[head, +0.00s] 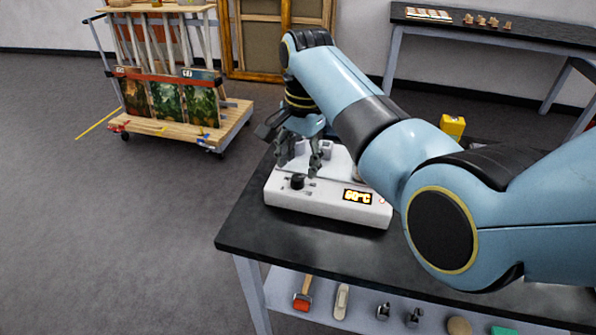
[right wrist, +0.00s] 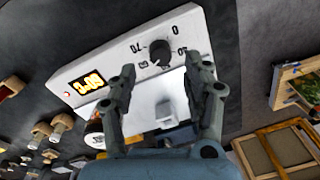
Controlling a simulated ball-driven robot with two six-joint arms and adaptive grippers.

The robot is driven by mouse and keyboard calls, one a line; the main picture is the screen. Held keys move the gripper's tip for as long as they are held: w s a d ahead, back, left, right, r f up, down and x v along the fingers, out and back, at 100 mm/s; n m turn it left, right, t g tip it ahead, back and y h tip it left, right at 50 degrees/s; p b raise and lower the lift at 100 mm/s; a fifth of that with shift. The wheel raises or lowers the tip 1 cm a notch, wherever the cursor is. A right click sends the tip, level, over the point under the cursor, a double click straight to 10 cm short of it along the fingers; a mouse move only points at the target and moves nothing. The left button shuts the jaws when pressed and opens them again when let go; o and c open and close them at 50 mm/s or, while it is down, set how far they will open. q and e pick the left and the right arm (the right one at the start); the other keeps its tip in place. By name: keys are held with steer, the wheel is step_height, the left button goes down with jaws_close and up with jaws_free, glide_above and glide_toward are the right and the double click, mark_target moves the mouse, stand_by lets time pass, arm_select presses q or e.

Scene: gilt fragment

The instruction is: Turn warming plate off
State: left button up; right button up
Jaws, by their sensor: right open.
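The warming plate (head: 330,203) is a white box on the dark table, with a black knob (head: 297,181) on the left of its front and a lit display (head: 357,197) reading 60°C. My right gripper (head: 301,164) is over the plate, just behind the knob. In the right wrist view the open fingers (right wrist: 163,75) lie on either side of the space before the knob (right wrist: 159,52), with nothing between them. The knob's dial marks partly show on the white front (right wrist: 120,58). I cannot tell whether a finger touches the plate. My left gripper is not in view.
My right arm hides the plate's right side and part of the table (head: 265,234). A yellow container (head: 452,126) stands behind the arm. Rollers and other tools lie on the shelf below (head: 365,306). A cart with paintings (head: 170,100) stands at the back left.

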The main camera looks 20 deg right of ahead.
mark_target(299, 177)
step_height(299, 177, down, 4)
steer(key=shift+w, duration=0.15)
steer(key=c, duration=0.4)
steer(key=shift+a, duration=0.1)
steer(key=shift+c, duration=1.2)
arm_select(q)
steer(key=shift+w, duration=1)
arm_select(e)
jaws_close()
